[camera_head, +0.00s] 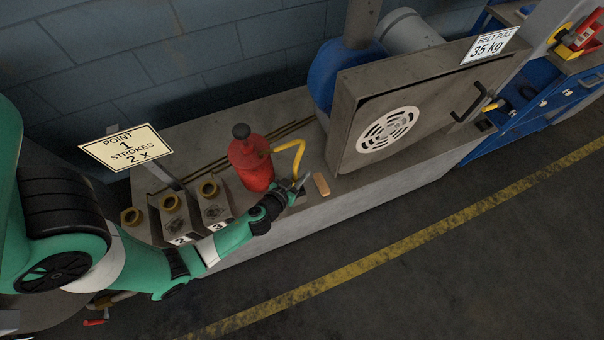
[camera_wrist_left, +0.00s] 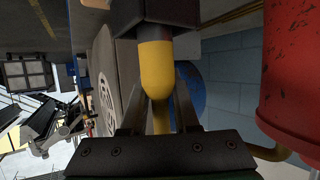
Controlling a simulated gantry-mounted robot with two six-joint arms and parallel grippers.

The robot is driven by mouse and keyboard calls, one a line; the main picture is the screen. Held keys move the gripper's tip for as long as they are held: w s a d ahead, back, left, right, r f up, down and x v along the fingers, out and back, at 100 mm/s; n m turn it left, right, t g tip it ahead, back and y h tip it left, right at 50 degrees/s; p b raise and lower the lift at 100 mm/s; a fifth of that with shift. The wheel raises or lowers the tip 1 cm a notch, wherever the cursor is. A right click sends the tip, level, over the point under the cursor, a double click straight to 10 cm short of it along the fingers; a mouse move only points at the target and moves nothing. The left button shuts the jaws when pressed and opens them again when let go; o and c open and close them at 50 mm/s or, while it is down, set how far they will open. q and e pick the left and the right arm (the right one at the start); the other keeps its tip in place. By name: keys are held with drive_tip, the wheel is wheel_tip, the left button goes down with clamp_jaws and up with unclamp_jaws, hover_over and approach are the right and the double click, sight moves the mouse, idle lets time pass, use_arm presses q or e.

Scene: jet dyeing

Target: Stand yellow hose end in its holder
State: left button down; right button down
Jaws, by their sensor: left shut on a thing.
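The yellow hose (camera_head: 292,146) arches from the red hand pump (camera_head: 250,163) down toward my left gripper (camera_head: 299,184). In the left wrist view, the yellow hose end (camera_wrist_left: 156,68) lies between the two fingers of my left gripper (camera_wrist_left: 158,105), which is shut on it. The dark block-shaped holder (camera_wrist_left: 170,12) is at the hose end's far tip, and the tip meets it or sits in it; I cannot tell how deep. In the head view the holder (camera_head: 298,199) is small and partly hidden by the gripper. My right gripper is not in view.
A tan block (camera_head: 321,184) lies on the bench just right of the gripper. Numbered blocks with brass rings (camera_head: 213,200) stand left of the pump. A large grey housing (camera_head: 400,110) with a vent fills the bench's right side. A sign (camera_head: 126,148) stands at left.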

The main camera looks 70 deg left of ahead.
use_arm(q)
drive_tip(key=shift+s+d, duration=0.1)
drive_tip(key=shift+d, duration=0.1)
drive_tip(key=shift+a+f, duration=0.15)
drive_tip(key=c, duration=0.7)
unclamp_jaws()
drive_tip(key=shift+o, duration=0.2)
drive_tip(key=shift+r, duration=0.3)
drive_tip(key=v, duration=1.2)
